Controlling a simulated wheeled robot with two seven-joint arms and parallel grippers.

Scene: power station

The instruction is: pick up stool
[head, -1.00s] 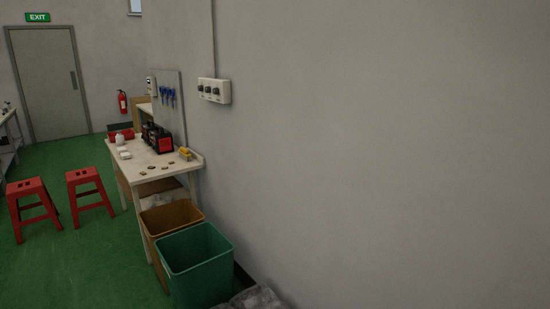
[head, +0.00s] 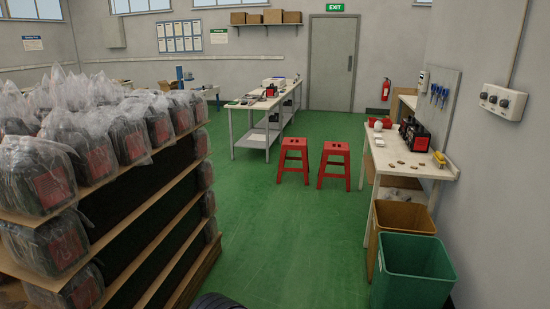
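Two red stools stand upright on the green floor in the middle of the head view, some way ahead. The left stool (head: 293,145) is close to a long white workbench. The right stool (head: 335,149) stands beside it, nearer the bench along the right wall. Neither of my grippers shows in the head view, so their state is hidden.
A shelf rack (head: 135,222) of bagged items fills the left. A green bin (head: 412,284) and a brown bin (head: 402,218) stand at right before the right bench (head: 400,152). A white workbench (head: 262,112) stands behind. Green floor between rack and bins is clear.

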